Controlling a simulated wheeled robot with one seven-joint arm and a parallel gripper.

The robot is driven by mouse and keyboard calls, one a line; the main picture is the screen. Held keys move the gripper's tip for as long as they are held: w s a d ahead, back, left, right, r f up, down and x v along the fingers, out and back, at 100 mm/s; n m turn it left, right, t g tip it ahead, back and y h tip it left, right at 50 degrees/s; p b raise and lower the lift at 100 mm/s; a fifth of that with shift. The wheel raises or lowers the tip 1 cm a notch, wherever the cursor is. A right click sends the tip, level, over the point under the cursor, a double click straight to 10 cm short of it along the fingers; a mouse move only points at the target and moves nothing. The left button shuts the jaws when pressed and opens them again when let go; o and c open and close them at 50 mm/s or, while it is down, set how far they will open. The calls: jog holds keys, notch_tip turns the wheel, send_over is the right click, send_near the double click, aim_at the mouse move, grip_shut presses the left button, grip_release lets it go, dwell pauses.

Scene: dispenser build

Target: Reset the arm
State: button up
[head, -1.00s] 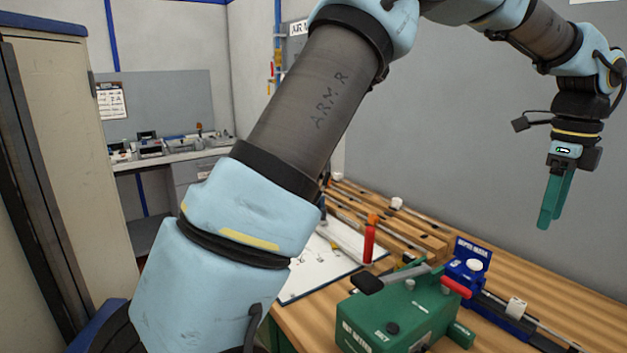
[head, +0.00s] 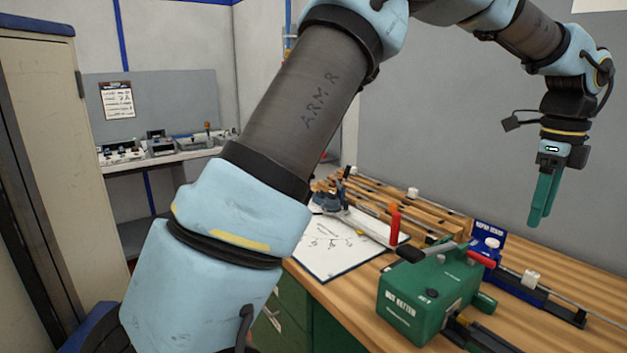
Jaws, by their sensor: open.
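My arm crosses the head view from lower left to upper right. My gripper (head: 537,222) hangs at the right with its green fingers pointing down. It holds nothing that I can see. It is in the air above the back right of the wooden workbench (head: 572,258), apart from the things on it. From this side the fingers overlap, so the gap between them hardly shows.
A green machine (head: 410,312) with a lever stands at the bench front. Behind it are a blue device (head: 488,240) and a rail (head: 545,301). A white sheet (head: 335,245) and a red-handled tool (head: 394,225) lie further left. A tall cabinet (head: 70,150) stands at far left.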

jog(key=w+a+f+n, duration=0.2)
jog(key=w+a+n, duration=0.3)
jog(key=a, duration=0.5)
jog(key=w+a+f+n+t, duration=0.1)
jog(key=w+a+f+n, duration=0.2)
jog(key=a+n, duration=0.55)
jog(key=w+a+f+n, duration=0.2)
jog(key=w+a+n, duration=0.15)
jog(key=a, duration=0.95)
jog(key=s+a+f+n+t, duration=0.1)
jog(key=s+a+f+n, duration=0.1)
jog(key=a+n, duration=0.45)
jog(key=s+a+f+n+t, duration=0.1)
jog(key=s+a+n, duration=0.25)
jog(key=a, duration=0.65)
notch_tip(320, 180, down, 12)
jog(key=s+a+n+g+b, duration=0.1)
jog(key=s+b, duration=0.1)
jog(key=b, duration=0.8)
jog(key=shift+r, duration=0.15)
jog(key=shift+a, duration=0.1)
jog(key=shift+c, duration=0.2)
